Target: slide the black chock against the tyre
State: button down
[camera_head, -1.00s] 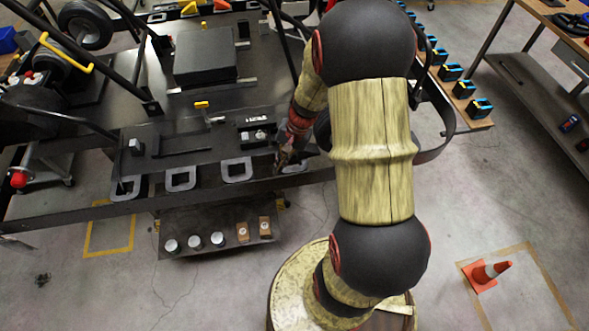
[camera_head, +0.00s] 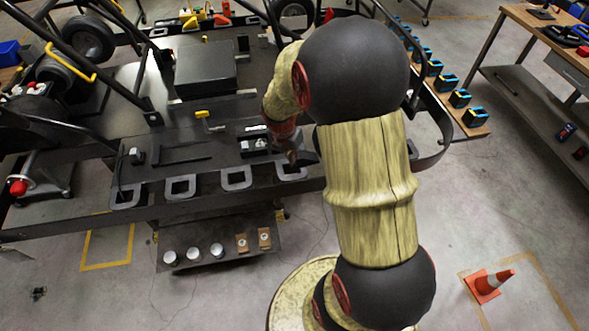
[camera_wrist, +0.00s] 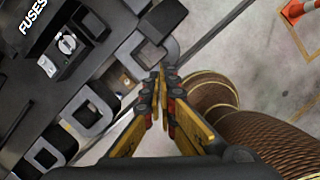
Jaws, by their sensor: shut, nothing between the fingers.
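My gripper (camera_head: 291,156) is over the front right part of the dark kart deck (camera_head: 225,120). In the wrist view its fingertips (camera_wrist: 165,74) are together with nothing between them, above the row of grey square loops. One tyre (camera_head: 88,38) stands at the upper left. Another tyre (camera_head: 293,10) shows at the top, behind my arm and partly hidden. I cannot make out a black chock for certain in either view; my arm hides part of the deck.
A black box labelled FUSES (camera_wrist: 40,18) is left of my fingers, with grey loops (camera_wrist: 88,112) along the edge. A large black block (camera_head: 205,68) and a yellow-handled part (camera_head: 203,114) stand on the deck. An orange cone (camera_head: 487,284) is on the floor at right.

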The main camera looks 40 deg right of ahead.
aim_at(298, 170)
jog(key=b+x, duration=0.3)
jog(key=x, duration=0.7)
jog(key=shift+d+r+p, duration=0.15)
jog(key=shift+d+p, duration=0.25)
jog(key=shift+p, duration=0.4)
jog(key=shift+w+d+p, duration=0.2)
jog(key=shift+d+p, duration=0.05)
jog(key=shift+p, duration=0.1)
jog(key=shift+d, duration=0.1)
